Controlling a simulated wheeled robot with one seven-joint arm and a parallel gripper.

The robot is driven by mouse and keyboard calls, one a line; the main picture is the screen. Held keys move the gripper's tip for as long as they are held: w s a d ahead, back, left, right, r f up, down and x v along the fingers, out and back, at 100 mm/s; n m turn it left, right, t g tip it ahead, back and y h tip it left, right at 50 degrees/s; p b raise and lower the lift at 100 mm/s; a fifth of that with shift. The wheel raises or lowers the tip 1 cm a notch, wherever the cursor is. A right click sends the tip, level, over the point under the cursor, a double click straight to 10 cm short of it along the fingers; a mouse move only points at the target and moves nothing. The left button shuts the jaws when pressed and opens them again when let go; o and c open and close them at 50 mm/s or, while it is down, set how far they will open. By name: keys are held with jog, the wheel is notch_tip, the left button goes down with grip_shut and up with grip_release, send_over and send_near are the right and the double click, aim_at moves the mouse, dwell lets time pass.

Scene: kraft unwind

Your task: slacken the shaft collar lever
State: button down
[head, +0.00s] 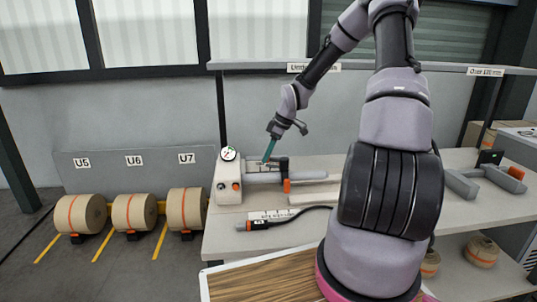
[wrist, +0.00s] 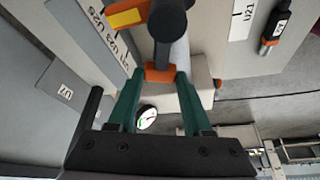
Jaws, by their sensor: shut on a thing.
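The unwind stand's shaft (head: 262,177) runs level to the right from a pale end block (head: 228,183) on the bench. My gripper (head: 267,158) reaches down with green fingers at the shaft, just right of the end block. In the wrist view, the gripper (wrist: 160,80) is shut on an orange part (wrist: 160,72), which I take to be the shaft collar lever. A dark bar with a round end (wrist: 167,20) stands above this part. Another orange piece (head: 286,185) is farther right along the shaft. The fingers partly hide the collar.
A round gauge (head: 228,153) tops the end block. A black and orange handheld tool (head: 258,225) with a cable lies on the bench front. Several kraft rolls (head: 134,211) stand on the floor at left. A second shaft assembly (head: 490,180) sits at right.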

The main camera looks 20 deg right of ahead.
jog(key=shift+c, duration=1.6)
grip_release()
jog(key=v, duration=1)
jog(key=shift+r, duration=0.35)
jog(key=shift+d, duration=0.1)
jog(key=s+a+r+m+t+h, duration=0.1)
jog(key=s+a+r+m+t, duration=0.1)
jog(key=s+r+m, duration=0.6)
jog(key=s+a+r+m+t, duration=0.2)
jog(key=s+a+r+m, duration=0.2)
jog(key=s+r+m, duration=0.4)
jog(key=s+r, duration=0.5)
jog(key=s, duration=0.6)
jog(key=shift+s+a+r+t+h, duration=0.25)
jog(key=shift+s+a+t+h, duration=0.05)
jog(key=shift+s+a+h, duration=0.1)
